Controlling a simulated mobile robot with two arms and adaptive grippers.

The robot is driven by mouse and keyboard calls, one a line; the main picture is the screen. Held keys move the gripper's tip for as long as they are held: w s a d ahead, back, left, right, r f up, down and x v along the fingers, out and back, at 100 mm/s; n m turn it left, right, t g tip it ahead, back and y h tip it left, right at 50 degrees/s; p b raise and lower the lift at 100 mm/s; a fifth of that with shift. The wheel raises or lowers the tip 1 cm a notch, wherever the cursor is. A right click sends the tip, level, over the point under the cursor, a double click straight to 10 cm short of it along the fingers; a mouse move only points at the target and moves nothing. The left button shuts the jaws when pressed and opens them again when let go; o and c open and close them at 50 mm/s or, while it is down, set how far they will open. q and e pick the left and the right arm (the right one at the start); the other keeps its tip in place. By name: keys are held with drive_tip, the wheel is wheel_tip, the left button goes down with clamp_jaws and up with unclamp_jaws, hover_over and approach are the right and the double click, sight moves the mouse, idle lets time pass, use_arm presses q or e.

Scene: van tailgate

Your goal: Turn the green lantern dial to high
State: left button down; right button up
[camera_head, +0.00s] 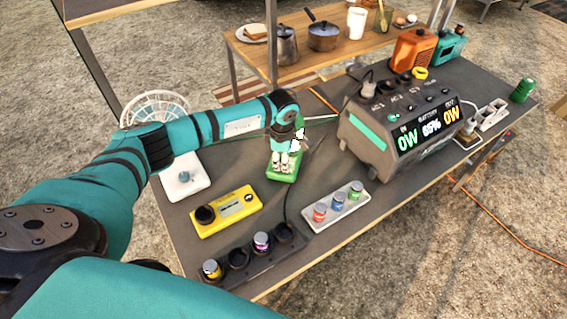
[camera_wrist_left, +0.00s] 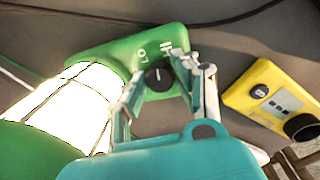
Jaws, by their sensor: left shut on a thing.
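The green lantern (camera_head: 291,177) stands on the grey table, partly hidden behind my left gripper (camera_head: 283,163). In the left wrist view, its green base (camera_wrist_left: 98,47) carries a black dial (camera_wrist_left: 157,76) with a light pointer line, and the marks LO and HI above it. The line points up in the picture, roughly between the marks; its exact setting I cannot tell. The lantern's lamp part (camera_wrist_left: 62,108) glows bright white. My left gripper (camera_wrist_left: 160,92) is shut on the dial, one finger on each side. My right gripper is not in view.
A yellow device (camera_head: 226,210) lies close to the lantern. A grey tray of small jars (camera_head: 335,206) and a dark holder (camera_head: 250,258) are nearer. A power station (camera_head: 400,128) stands to the right, a white fan (camera_head: 155,108) to the left. Cables cross the table.

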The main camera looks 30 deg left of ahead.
use_arm(q)
drive_tip(key=m+b, duration=0.2)
drive_tip(key=m, duration=0.1)
drive_tip(key=shift+f+b, duration=0.15)
drive_tip(key=shift+b, duration=0.25)
drive_tip(key=shift+m+b, duration=0.75)
drive_tip(key=shift+m, duration=0.15)
drive_tip(key=shift+r, duration=0.2)
drive_tip(key=c, duration=1.2)
unclamp_jaws()
drive_tip(key=shift+c, duration=0.2)
wheel_tip(320, 180, up, 12)
drive_tip(key=shift+s, duration=0.45)
